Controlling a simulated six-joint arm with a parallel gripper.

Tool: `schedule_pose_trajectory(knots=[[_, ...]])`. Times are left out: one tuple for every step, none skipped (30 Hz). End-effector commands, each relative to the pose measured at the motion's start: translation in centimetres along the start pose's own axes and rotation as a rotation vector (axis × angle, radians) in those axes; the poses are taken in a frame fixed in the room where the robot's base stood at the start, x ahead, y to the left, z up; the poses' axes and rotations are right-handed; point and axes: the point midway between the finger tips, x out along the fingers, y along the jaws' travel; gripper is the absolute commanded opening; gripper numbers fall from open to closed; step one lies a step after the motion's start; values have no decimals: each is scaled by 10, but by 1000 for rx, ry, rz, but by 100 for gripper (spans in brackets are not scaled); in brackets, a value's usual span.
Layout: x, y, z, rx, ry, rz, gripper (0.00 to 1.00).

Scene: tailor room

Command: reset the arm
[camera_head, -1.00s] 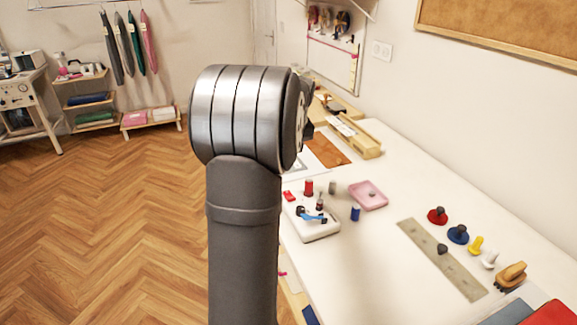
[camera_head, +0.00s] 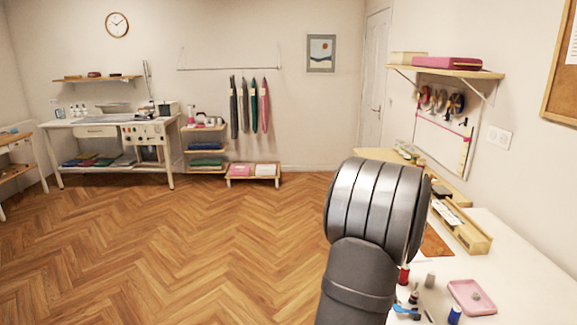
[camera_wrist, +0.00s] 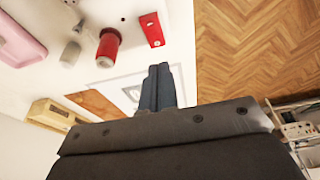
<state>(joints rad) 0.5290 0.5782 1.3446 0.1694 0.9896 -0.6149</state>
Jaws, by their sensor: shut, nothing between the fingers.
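My gripper (camera_wrist: 158,88) shows in the wrist view with its two dark fingers pressed together, shut and empty. It points over the edge of the white table (camera_wrist: 178,20), near a red thread spool (camera_wrist: 108,46) and a small red piece (camera_wrist: 151,30), touching neither. In the head view my arm's thick grey joint rises in front of the white table (camera_head: 540,275). The gripper itself is hidden in the head view.
A pink tray (camera_head: 472,297), a red spool (camera_head: 404,274) and a blue spool (camera_head: 454,315) stand on the table. A wooden box (camera_head: 462,228) lies farther back. The wooden floor (camera_head: 180,250) to the left is open. A workbench (camera_head: 110,130) stands at the back left.

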Motion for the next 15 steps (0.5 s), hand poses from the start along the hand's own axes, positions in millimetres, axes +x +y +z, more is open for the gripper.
schedule_pose_trajectory(knots=[[7, 0, 2, 1, 8, -1, 0], [9, 0, 3, 1, 24, -1, 0], [12, 0, 4, 1, 44, -1, 0], [15, 0, 5, 2, 58, 1, 0], [17, 0, 6, 2, 70, 1, 0], [14, 1, 5, 2, 85, 4, 0], [5, 1, 4, 1, 86, 6, 0], [-1, 1, 5, 0, 86, 6, 0], [-9, 1, 6, 0, 85, 5, 0], [-15, 1, 6, 0, 84, 5, 0], [-21, 0, 6, 0, 84, 5, 0], [-27, 0, 7, 0, 83, 5, 0], [-32, 0, 8, 0, 83, 4, 0], [-37, 0, 8, 0, 82, 4, 0], [-43, 1, 9, 0, 82, 5, 0]])
